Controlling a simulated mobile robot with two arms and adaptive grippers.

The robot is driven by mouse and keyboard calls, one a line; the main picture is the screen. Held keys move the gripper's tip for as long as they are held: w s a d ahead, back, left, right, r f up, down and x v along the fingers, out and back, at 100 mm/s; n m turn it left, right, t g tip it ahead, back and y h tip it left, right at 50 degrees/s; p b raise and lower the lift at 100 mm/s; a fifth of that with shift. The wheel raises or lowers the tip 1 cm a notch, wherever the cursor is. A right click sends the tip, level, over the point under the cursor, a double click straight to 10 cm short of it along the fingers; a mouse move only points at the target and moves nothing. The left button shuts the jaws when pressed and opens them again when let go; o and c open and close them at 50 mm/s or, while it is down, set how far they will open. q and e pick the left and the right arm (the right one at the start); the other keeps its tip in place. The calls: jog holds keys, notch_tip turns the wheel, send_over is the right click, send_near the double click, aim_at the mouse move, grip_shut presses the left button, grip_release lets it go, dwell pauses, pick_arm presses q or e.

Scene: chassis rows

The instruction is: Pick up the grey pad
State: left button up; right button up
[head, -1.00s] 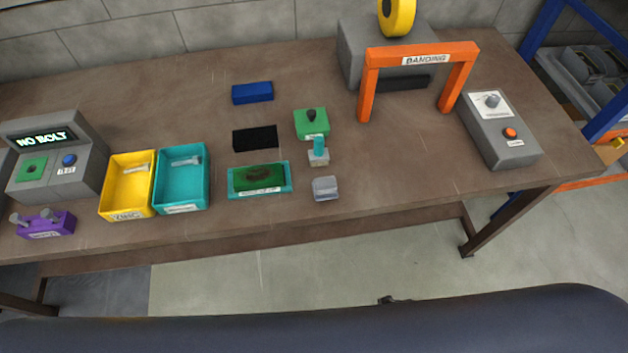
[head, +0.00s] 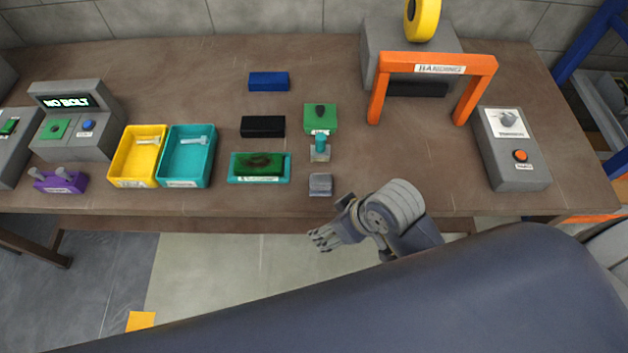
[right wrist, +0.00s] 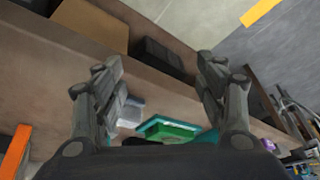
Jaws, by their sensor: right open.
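The grey pad (head: 320,184) is a small grey block near the front edge of the bench in the head view. It lies right of the teal tray with the green block and in front of the small stand with a teal knob. My right gripper (head: 327,221) is open and empty, just in front of the bench edge and close to the pad, not touching it. In the right wrist view, a pale grey block (right wrist: 131,112), likely the pad, shows beside the left finger of my open gripper (right wrist: 160,62). My left gripper is not in view.
The teal tray (head: 232,180) holds a green block (head: 259,165). Behind are a black block (head: 263,126), a blue block (head: 269,81) and a green block with a dark knob (head: 320,120). An orange arch (head: 480,65) stands right.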

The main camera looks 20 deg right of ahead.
jog(key=w+a+r+n+g+y, duration=0.1)
jog(key=w+a+r+n, duration=0.2)
jog(key=w+a+n, duration=0.25)
notch_tip(320, 180, up, 5)
jog(key=n+g+h, duration=0.3)
jog(key=n, duration=0.1)
send_over(321, 179)
jog(key=shift+w+a+r, duration=0.2)
jog(key=shift+w+a, duration=0.05)
jog(key=shift+a, duration=0.1)
jog(key=shift+d+h, duration=0.2)
jog(key=shift+h, duration=0.1)
notch_tip(321, 179, down, 5)
jog(key=shift+f+p, duration=0.1)
jog(key=shift+p, duration=0.3)
jog(key=f, duration=0.1)
jog(key=f+p, duration=0.1)
jog(key=f, duration=0.2)
jog(key=shift+s+d+f+p, duration=0.2)
jog(key=shift+s+f+p, duration=0.05)
jog(key=shift+f+p, duration=0.15)
jog(key=shift+f, duration=0.25)
jog(key=c, duration=1.2)
